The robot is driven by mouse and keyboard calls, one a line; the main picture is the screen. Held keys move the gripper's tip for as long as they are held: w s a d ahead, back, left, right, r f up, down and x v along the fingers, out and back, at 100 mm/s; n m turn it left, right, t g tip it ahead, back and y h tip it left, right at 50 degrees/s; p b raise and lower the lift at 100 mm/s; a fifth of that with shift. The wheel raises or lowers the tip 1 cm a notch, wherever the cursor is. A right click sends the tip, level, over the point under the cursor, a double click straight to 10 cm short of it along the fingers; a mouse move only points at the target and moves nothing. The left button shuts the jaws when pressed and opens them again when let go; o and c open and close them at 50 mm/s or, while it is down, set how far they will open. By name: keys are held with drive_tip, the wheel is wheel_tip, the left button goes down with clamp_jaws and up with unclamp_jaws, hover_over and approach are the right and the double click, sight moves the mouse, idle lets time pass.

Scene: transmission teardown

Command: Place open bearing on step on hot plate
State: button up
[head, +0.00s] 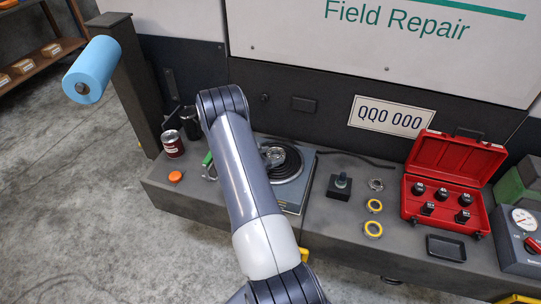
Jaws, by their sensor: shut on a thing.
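The hot plate (297,193) sits on the bench behind my arm, with a dark, ringed round top (290,166). A small pale metallic part (272,155) shows at the left of that top, beside my arm. I cannot tell whether it is the open bearing, the step or something else. My arm crosses the picture and covers the left side of the hot plate. My gripper is hidden behind my arm, so its hold and its distance from the plate do not show.
A grey metal ring (376,184) and two yellow-edged rings (374,206) (373,229) lie right of a black block (340,187). Further right are an open red case (411,206) and a black tray (446,248). A can (172,144) and orange cap (175,177) stand left.

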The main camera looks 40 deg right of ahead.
drive_tip(key=shift+f+b, duration=0.2)
drive_tip(key=shift+b, duration=0.15)
drive_tip(key=o, duration=1.2)
drive_tip(key=shift+r, duration=0.15)
drive_tip(key=shift+r+p, duration=0.25)
drive_tip(key=shift+p, duration=0.25)
drive_tip(key=b+v, duration=0.1)
drive_tip(key=v, duration=0.5)
drive_tip(key=b+v, duration=0.1)
drive_tip(key=v, duration=0.5)
drive_tip(key=shift+s+a+f, duration=0.1)
drive_tip(key=shift+f, duration=0.15)
